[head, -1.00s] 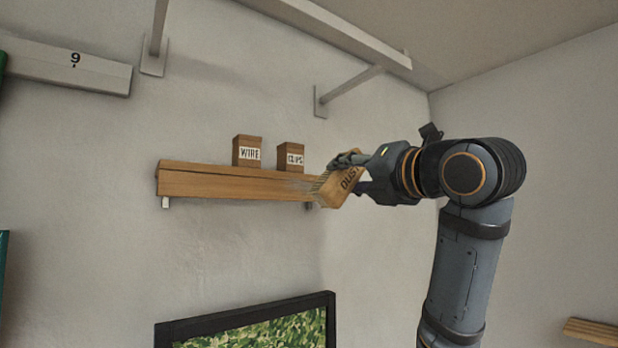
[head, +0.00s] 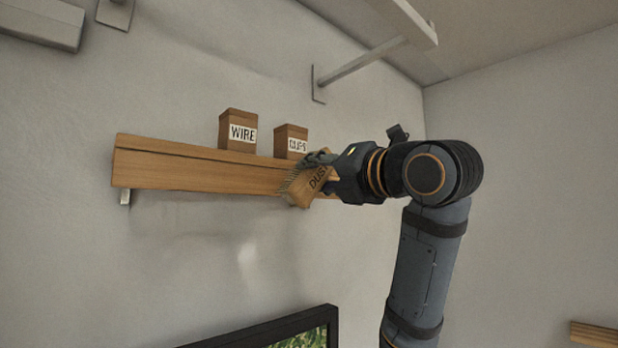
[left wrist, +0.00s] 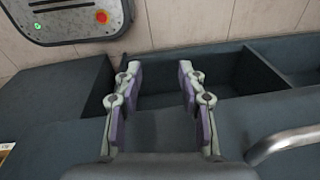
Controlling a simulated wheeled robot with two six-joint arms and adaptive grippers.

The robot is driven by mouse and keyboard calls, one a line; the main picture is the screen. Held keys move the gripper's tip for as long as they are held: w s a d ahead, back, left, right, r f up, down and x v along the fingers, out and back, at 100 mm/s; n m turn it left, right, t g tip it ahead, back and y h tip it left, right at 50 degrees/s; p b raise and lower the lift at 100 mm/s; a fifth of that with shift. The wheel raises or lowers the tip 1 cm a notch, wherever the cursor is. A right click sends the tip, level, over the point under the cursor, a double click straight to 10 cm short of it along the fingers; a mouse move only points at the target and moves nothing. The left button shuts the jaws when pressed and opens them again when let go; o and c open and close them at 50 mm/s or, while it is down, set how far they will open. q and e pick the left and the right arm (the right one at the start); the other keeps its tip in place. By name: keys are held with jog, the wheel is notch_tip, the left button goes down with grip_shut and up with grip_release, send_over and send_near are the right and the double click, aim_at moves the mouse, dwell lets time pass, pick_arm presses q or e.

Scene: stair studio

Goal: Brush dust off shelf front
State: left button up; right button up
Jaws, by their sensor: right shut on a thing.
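The wooden shelf (head: 190,168) is fixed to the wall in the head view. The brush's bristles face left, at the right part of the shelf front. I cannot tell whether they touch the wood. No dust can be made out on the shelf front in this view. My left gripper (left wrist: 160,90) shows in the left wrist view, with its fingers apart and nothing between them.
Two wooden boxes, one marked WIRE (head: 238,131) and one with a less clear label (head: 290,142), stand on the shelf. A black-framed picture (head: 300,330) is below. A bracketed beam (head: 375,50) is above. In the left wrist view are dark bins (left wrist: 200,75) and a rail (left wrist: 290,142).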

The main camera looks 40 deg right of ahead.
jog(key=shift+s+r, duration=0.35)
jog(key=shift+s, duration=0.1)
jog(key=shift+w+a+p, duration=0.15)
jog(key=shift+w+p, duration=0.2)
jog(key=shift+w, duration=0.45)
jog(key=w, duration=0.3)
jog(key=shift+a+f, duration=0.1)
jog(key=shift+f, duration=0.05)
jog(key=shift+w, duration=0.55)
jog(key=shift+s, duration=0.45)
jog(key=shift+w, duration=0.1)
pick_arm(q)
jog(key=shift+s+r, duration=0.3)
jog(key=shift+s, duration=0.2)
jog(key=shift+s+r, duration=0.25)
jog(key=shift+s, duration=0.2)
pick_arm(e)
jog(key=shift+w, duration=0.2)
pick_arm(q)
jog(key=shift+w, duration=0.1)
pick_arm(e)
jog(key=shift+w, duration=0.25)
